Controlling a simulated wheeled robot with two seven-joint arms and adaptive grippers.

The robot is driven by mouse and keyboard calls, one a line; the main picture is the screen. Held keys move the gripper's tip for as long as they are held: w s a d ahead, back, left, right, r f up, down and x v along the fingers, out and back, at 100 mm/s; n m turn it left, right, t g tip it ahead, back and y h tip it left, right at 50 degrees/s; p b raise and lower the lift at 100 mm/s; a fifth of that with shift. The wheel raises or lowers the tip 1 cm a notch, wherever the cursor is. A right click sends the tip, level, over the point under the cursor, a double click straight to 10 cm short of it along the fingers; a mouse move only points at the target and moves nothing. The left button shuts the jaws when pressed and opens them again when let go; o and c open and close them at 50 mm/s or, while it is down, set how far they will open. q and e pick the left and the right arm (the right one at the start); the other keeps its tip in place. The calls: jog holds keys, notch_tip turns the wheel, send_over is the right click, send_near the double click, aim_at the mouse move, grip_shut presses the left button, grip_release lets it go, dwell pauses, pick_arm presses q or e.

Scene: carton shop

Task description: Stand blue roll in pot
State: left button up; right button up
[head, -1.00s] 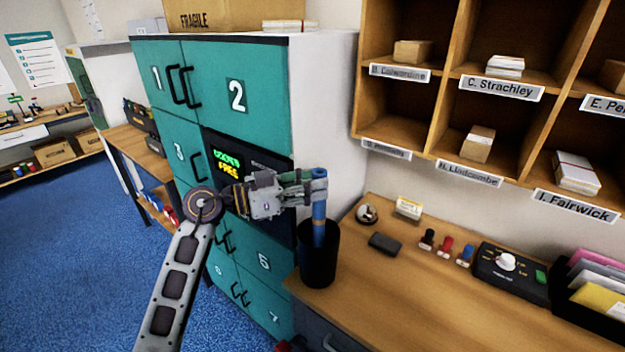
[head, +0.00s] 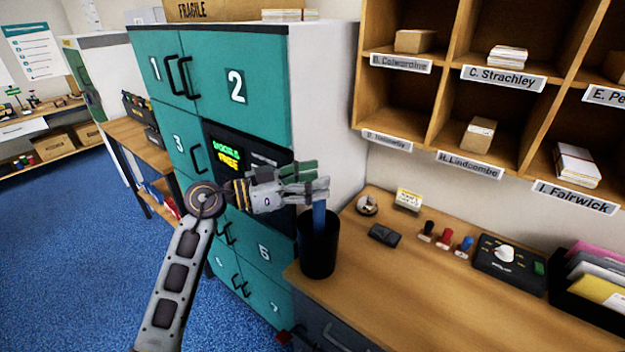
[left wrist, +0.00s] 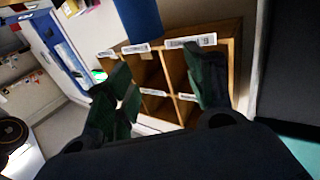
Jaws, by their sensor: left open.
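The blue roll (head: 319,218) stands upright in the black pot (head: 318,256), with its upper part above the rim. The pot stands at the left end of the wooden counter. My left gripper (head: 322,190) is at the roll's upper end, with its fingers open. In the left wrist view the left gripper's two dark green fingers (left wrist: 160,90) are spread apart, and the blue roll (left wrist: 138,18) shows at the top edge, beyond the fingertips. The roll's lower part is hidden inside the pot. My right gripper is not in view.
Teal lockers (head: 262,180) stand close behind my left arm. The counter (head: 400,290) holds a dark box (head: 384,235), several stamps (head: 444,240), a control box (head: 510,262) and a file tray (head: 590,290). Wooden pigeonholes (head: 470,80) hang above.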

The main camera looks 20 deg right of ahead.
pick_arm(q)
jog(key=s+a, duration=0.1)
jog(key=a, duration=1.1)
dwell(0.5)
jog(key=shift+m, duration=0.3)
dwell(1.0)
